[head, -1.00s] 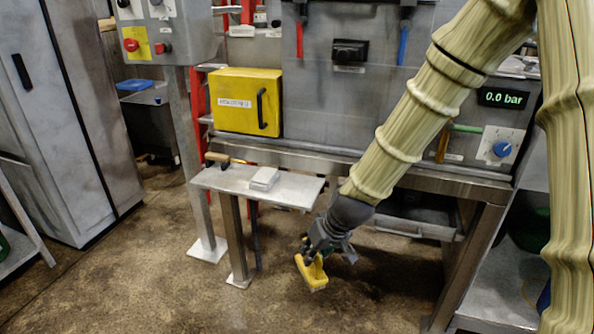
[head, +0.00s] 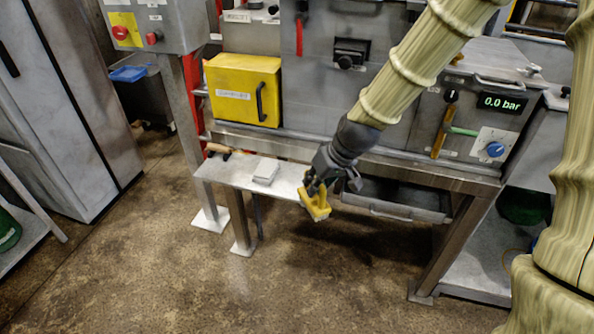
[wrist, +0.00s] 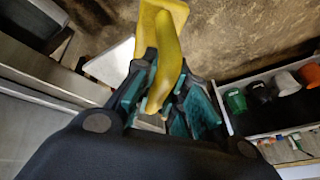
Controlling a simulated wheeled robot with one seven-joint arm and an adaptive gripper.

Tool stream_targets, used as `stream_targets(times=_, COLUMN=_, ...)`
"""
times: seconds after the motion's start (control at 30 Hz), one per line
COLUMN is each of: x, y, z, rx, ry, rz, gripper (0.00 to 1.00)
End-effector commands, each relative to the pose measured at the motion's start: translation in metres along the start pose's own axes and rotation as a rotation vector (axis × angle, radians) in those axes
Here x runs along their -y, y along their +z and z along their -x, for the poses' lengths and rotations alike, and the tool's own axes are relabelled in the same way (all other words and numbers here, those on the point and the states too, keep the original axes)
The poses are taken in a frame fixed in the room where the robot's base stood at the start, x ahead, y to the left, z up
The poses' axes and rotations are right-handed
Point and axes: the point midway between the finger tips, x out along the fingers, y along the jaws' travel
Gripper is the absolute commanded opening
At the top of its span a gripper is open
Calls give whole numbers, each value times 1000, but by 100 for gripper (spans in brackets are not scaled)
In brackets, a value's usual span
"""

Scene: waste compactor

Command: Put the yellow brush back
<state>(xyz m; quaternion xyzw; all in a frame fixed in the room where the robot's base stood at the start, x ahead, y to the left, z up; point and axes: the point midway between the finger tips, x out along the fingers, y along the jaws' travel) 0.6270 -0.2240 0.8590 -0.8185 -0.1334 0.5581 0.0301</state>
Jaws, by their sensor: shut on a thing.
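My gripper (head: 318,182) is shut on the yellow brush (head: 315,206). The brush hangs below the fingers at the right end of the small metal shelf (head: 228,175); whether it is over the shelf edge or in front of it I cannot tell. In the wrist view, the brush (wrist: 165,65) has its handle between the teal-padded fingers (wrist: 165,108), and its wider yellow head points away toward the top. The bristles are hidden in the wrist view.
A white block (head: 265,171) and a wooden-handled brush (head: 219,150) lie on the shelf. A yellow box (head: 242,90) stands behind it. An open grey drawer (head: 392,200) is right of my gripper. The floor (head: 250,295) in front is clear.

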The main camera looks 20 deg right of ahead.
Motion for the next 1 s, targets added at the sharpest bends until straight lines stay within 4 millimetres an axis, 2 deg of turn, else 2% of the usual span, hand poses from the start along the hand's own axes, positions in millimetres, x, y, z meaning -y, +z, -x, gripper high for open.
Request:
stream_targets(times=0.17, x=-5, y=-12, z=-1, rx=-1, ry=2, rz=-2, gripper=0)
stream_targets(times=0.8, x=-30, y=-121, z=-54, rx=0, ry=0, rz=1, gripper=0)
stream_targets(times=1.0, x=-34, y=-135, z=-60, rx=0, ry=0, rz=1, gripper=0)
